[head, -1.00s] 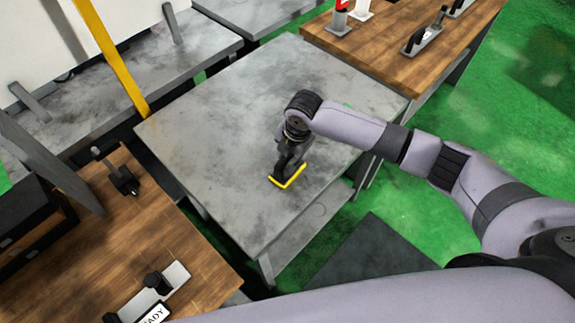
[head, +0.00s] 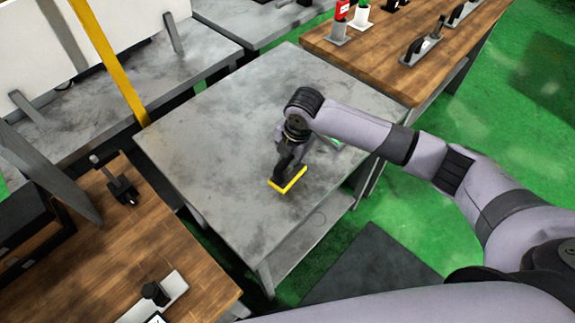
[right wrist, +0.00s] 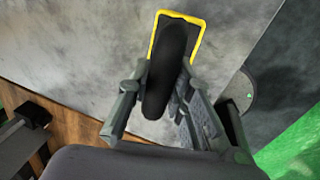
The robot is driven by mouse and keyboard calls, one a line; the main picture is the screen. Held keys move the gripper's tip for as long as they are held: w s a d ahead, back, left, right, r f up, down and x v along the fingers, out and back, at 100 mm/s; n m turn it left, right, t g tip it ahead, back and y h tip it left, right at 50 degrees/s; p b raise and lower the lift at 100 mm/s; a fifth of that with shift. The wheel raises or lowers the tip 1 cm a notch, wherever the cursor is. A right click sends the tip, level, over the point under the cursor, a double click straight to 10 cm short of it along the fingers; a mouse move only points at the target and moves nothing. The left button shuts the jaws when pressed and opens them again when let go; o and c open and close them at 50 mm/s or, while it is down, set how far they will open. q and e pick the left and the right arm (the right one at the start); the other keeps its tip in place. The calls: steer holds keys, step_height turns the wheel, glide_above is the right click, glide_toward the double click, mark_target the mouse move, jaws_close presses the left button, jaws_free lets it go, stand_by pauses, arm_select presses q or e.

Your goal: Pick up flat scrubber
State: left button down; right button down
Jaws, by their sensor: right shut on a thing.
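The flat scrubber (head: 288,181) has a yellow-edged flat base and a black handle. It is over the near part of the grey metal table in the head view. My right gripper (head: 287,160) is above it, shut on the handle. In the right wrist view the scrubber (right wrist: 170,75) shows its black handle between the fingers of my right gripper (right wrist: 160,100), with the yellow rim beyond. I cannot tell whether the base touches the tabletop. My left gripper is not in view.
The grey table (head: 215,120) is otherwise mostly clear. A wooden bench (head: 145,245) with small fixtures stands at lower left. Another wooden bench (head: 385,60) with tools is at upper right. A yellow post (head: 105,50) rises at the left table edge.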

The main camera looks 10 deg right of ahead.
step_height(320, 180, up, 17)
steer(key=b, duration=0.3)
steer(key=c, duration=2)
jaws_free()
steer(key=shift+c, duration=0.2)
jaws_close()
